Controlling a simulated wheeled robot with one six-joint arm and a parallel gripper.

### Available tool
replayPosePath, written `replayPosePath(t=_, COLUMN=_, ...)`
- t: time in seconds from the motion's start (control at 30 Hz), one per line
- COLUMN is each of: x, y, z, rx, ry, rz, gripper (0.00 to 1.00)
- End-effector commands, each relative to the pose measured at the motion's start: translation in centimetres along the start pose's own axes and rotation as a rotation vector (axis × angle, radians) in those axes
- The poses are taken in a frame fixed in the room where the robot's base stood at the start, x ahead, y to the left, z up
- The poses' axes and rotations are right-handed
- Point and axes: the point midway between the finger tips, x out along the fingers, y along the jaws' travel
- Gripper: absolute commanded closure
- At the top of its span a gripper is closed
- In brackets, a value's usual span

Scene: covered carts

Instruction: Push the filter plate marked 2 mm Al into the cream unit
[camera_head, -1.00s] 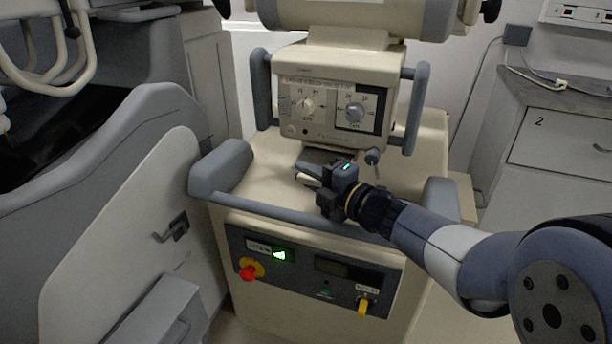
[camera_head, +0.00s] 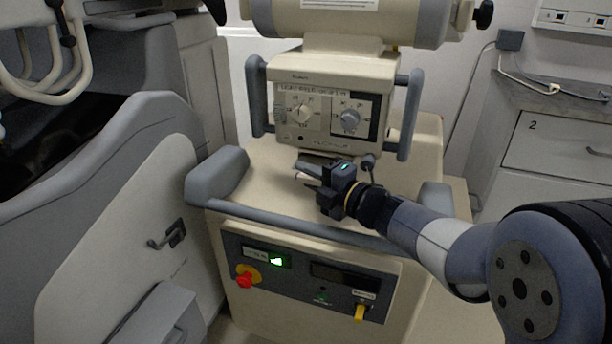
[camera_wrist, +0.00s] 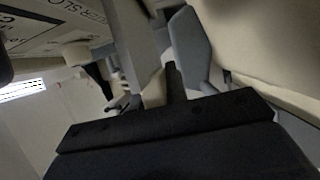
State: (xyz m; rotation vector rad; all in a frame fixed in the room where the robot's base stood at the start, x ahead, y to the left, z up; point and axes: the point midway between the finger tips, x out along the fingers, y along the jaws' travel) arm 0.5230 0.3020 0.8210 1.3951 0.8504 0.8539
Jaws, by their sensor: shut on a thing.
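The cream unit (camera_head: 319,147) stands on the cart, with two dials on its face and grey handles at its sides. In the wrist view its surface (camera_wrist: 45,38) shows at upper left with part of a printed label, "TER SLO". My gripper (camera_head: 303,175) is just below and in front of the unit's lower edge, its fingers pointing left. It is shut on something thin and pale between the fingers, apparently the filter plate. The plate is mostly hidden, and I cannot read its 2 mm Al marking or tell how it sits against the slot.
A small dark knob (camera_head: 367,161) hangs under the unit, right of my gripper. A grey rail (camera_head: 285,221) crosses the cart's front, above a control panel with a red button (camera_head: 244,280). A grey padded panel (camera_head: 120,150) stands close on the left. Drawers (camera_head: 560,150) stand right.

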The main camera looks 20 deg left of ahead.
Motion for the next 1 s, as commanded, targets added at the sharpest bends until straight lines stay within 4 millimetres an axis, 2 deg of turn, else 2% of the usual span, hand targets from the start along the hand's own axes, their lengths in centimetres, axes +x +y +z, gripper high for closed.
replayPosePath(t=0.4, x=0.42, y=0.06, z=0.99, rx=0.0, ry=0.0, rz=0.001, gripper=1.0)
replayPosePath(t=0.43, x=0.4, y=0.04, z=0.95, rx=0.0, ry=0.0, rz=0.001, gripper=0.83)
replayPosePath(t=0.7, x=0.39, y=0.02, z=0.93, rx=0.0, ry=0.0, rz=0.0, gripper=0.61)
replayPosePath(t=1.0, x=0.3, y=-0.07, z=0.72, rx=0.0, ry=0.0, rz=-0.001, gripper=0.6)
